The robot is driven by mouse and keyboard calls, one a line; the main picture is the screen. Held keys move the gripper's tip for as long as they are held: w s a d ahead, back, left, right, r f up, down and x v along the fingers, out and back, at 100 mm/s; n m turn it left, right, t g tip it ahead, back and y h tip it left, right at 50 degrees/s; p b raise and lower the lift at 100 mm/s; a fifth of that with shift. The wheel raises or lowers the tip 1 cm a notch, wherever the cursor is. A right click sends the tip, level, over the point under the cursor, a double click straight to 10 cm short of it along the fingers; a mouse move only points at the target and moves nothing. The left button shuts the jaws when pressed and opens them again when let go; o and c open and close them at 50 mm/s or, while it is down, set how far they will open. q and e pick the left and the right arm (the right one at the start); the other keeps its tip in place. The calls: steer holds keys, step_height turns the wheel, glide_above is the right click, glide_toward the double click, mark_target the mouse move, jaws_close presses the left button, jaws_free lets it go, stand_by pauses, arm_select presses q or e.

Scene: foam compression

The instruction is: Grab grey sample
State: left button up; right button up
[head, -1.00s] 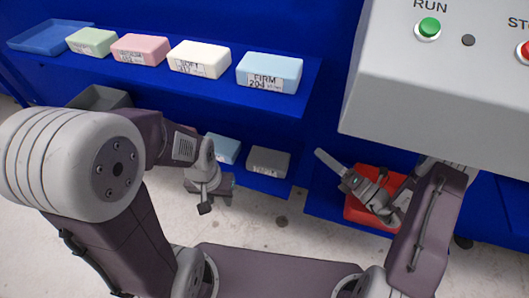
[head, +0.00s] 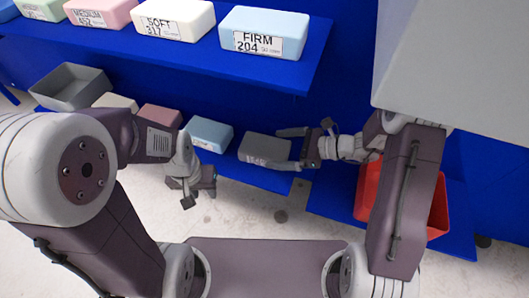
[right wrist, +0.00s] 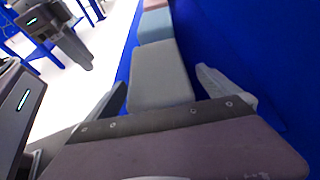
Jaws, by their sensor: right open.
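The grey sample (head: 262,146) is a grey foam block on the lower blue shelf, at the right end of the row. My right gripper (head: 289,149) is open at its right end, with one finger towards its back side and one towards its front side. In the right wrist view the grey block (right wrist: 160,77) lies ahead between the two spread fingers (right wrist: 170,95). I cannot tell whether the fingers touch it. My left gripper (head: 192,192) hangs in front of the lower shelf, away from the grey block; its jaw opening is unclear.
Blue (head: 208,134), pink (head: 160,117) and cream blocks stand left of the grey one, with a grey bin (head: 72,86) beyond. A red bin (head: 437,212) is at right, partly behind my right arm. The upper shelf (head: 300,72) holds labelled foam blocks.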

mark_target(265, 149)
steer(key=b+x, duration=0.1)
steer(key=x, duration=0.1)
steer(key=b+x, duration=0.2)
steer(key=shift+s+f+b, duration=0.2)
steer(key=shift+f+b, duration=0.1)
steer(key=shift+w+a, duration=0.15)
steer(key=shift+a, duration=0.4)
steer(key=shift+r, duration=0.1)
steer(key=shift+c, duration=0.3)
steer(key=c, duration=1.2)
